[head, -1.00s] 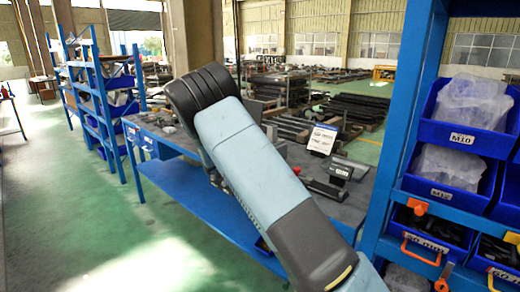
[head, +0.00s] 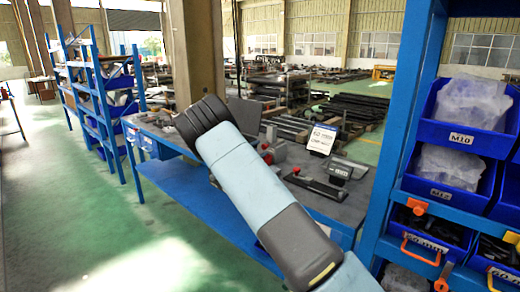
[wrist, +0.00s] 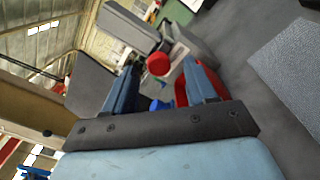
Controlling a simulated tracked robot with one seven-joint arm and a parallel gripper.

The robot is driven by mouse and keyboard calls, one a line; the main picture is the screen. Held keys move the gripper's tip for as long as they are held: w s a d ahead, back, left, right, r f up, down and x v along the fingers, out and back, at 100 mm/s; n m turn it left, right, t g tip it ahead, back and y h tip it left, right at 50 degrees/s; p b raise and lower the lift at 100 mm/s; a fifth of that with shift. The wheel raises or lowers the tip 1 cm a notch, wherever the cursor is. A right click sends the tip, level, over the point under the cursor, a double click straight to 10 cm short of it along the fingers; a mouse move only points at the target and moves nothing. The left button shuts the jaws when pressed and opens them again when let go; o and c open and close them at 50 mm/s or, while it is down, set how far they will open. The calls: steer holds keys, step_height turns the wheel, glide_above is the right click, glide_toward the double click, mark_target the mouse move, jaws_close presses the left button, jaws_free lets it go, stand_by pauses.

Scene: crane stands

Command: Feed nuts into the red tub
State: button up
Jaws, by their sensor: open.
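My gripper (wrist: 163,66) is open in the wrist view, its two blue fingers apart with nothing held between them. A red curved piece (wrist: 181,96), possibly the red tub, shows partly behind the right finger; most of it is hidden. A small blue object (wrist: 158,105) lies low between the fingers, too small to tell what it is. A red round knob (wrist: 158,64) on a grey device shows beyond the fingertips. I cannot make out any nuts. In the head view my gripper is hidden behind my arm.
A blue workbench (head: 205,190) with a grey top carries grey metal tools and a white sign (head: 321,139). A blue rack with bins (head: 468,135) stands close at the right. More blue shelving (head: 105,90) is at the left. The green floor at the left is clear.

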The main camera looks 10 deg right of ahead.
mark_target(264, 148)
steer(key=shift+x, duration=2.1)
jaws_close()
